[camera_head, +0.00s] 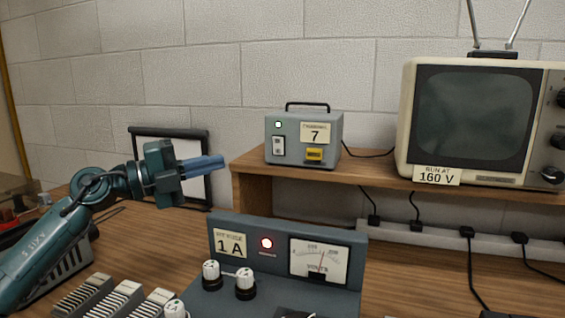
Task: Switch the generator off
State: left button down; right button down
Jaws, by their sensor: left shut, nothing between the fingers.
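The small grey box with a top handle, which looks like the generator (337,128), stands on the raised wooden shelf. I cannot tell the rocker's tilt. My left gripper (217,163) is shut and empty, its blue fingers pointing right. In the picture it is left of the box, apart from it and near the shelf's left end. My right gripper is not in view.
An old television (407,120) labelled 160 V stands right on the shelf (380,181). A blue-grey unit (218,275) with a lit red lamp, voltmeter and knobs stands in front below. A dark-framed panel (205,136) is behind my left gripper. Black cables and plugs hang right.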

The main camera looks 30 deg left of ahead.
pick_arm(q)
jog(key=shift+s, duration=0.1)
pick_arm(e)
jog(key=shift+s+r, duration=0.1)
pick_arm(q)
jog(key=p, duration=0.5)
send_near(278, 146)
jog(key=w+d, duration=0.1)
jog(key=w+d+r, duration=0.1)
jog(key=w+d, duration=0.2)
jog(key=shift+w+d+r, duration=0.2)
jog(key=shift+w+r, duration=0.15)
jog(key=shift+w+f, duration=0.1)
jog(key=shift+w, duration=0.1)
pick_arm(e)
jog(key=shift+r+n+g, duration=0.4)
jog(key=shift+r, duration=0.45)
